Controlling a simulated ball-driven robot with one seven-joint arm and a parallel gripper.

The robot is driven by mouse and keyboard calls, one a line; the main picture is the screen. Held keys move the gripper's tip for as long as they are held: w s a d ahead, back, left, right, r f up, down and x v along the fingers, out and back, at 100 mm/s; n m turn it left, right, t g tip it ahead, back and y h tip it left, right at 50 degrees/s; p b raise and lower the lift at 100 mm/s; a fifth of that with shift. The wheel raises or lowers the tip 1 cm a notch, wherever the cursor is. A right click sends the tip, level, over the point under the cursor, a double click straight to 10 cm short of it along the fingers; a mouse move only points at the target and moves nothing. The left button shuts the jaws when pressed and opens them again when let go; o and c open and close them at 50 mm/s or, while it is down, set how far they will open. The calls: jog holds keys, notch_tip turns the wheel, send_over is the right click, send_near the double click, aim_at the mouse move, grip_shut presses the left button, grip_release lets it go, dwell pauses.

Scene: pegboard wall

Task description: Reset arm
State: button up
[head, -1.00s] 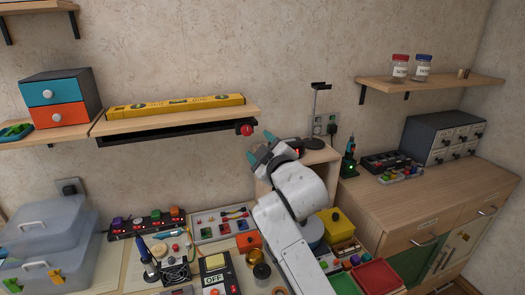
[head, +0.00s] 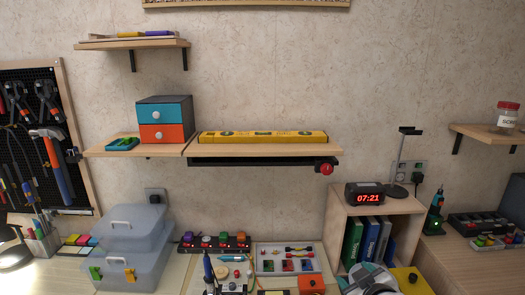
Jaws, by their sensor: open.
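My gripper (head: 360,276) shows at the bottom edge of the head view, right of centre, in front of the lower part of the wooden cubby. Its teal finger parts stand apart, so it is open, and nothing shows between them. The rest of my arm is mostly cut off by the bottom edge.
A wooden cubby (head: 340,226) with binders carries a clock (head: 364,194) reading 07:21. A shelf (head: 230,149) holds a yellow level (head: 262,137). A stacked clear toolbox (head: 130,262) and a pegboard (head: 28,80) are left.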

jog(key=s+d+f+m+g, duration=0.1)
jog(key=s+f+m+g, duration=0.15)
jog(key=s+f, duration=0.6)
jog(key=s+d+f+m+g, duration=0.1)
jog(key=s+f+g, duration=0.4)
jog(key=s, duration=0.6)
jog(key=s+d+f+m+g, duration=0.1)
jog(key=s+f+g, duration=0.1)
jog(key=s, duration=0.8)
jog(key=s+d+f+m+g, duration=0.1)
jog(key=s+d+f+g, duration=0.1)
jog(key=s, duration=0.7)
jog(key=shift+s+f+m, duration=0.35)
jog(key=shift+f, duration=0.2)
